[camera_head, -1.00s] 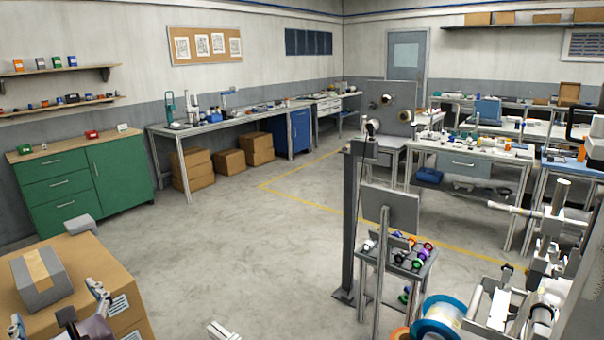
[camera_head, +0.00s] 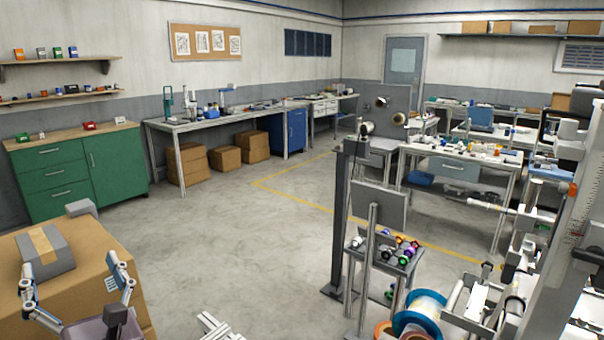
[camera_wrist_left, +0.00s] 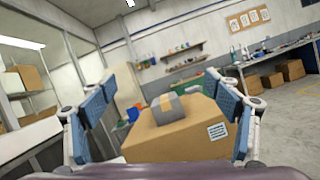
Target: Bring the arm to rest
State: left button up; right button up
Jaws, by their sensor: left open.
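My left gripper (camera_head: 76,282) is at the bottom left of the head view, in front of the large cardboard box. Its two fingers stand wide apart with nothing between them. In the left wrist view the blue-padded fingers (camera_wrist_left: 165,125) spread to either side, with the large cardboard box (camera_wrist_left: 180,140) seen beyond them. A grey package with a tan tape strip (camera_head: 46,252) lies on top of that box and also shows in the wrist view (camera_wrist_left: 172,112). My right gripper cannot be made out in the head view.
A green cabinet (camera_head: 75,175) stands by the left wall. A stand with coloured reels (camera_head: 385,250) and a machine with a blue-rimmed reel (camera_head: 420,312) are at the right. The grey floor (camera_head: 230,240) in the middle is clear.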

pick_arm(q)
jog(key=d+r+m+t+h, duration=0.2)
jog(key=d+m+t+h, duration=0.7)
jog(key=d+m+h, duration=1.05)
jog(key=s+d+f+m+g+h, duration=0.2)
jog(key=d+f+m+g, duration=0.3)
jog(key=f+m, duration=0.4)
jog(key=s+d+f+m+g+h, duration=0.15)
jog(key=d+f+m+g, duration=0.3)
jog(key=f+m, duration=0.5)
jog(key=s+a+f+m+g+y, duration=0.1)
jog(key=s+a+f+m+g, duration=0.2)
jog(key=f, duration=0.5)
jog(key=s+f+m+g+y, duration=0.1)
jog(key=s+f+g+y, duration=0.1)
jog(key=s+f+g, duration=0.4)
jog(key=s+a+f+m+g+y, duration=0.1)
jog(key=s+a+f+g+y, duration=0.25)
jog(key=s+a+f, duration=0.65)
notch_tip(320, 180, down, 26)
jog(key=s, duration=0.2)
jog(key=s+a+f+g, duration=0.1)
jog(key=s+a+f, duration=0.1)
jog(key=s+f, duration=1.4)
jog(key=shift+s+m+g+y, duration=0.3)
jog(key=shift+s+y, duration=0.15)
jog(key=shift+s, duration=0.2)
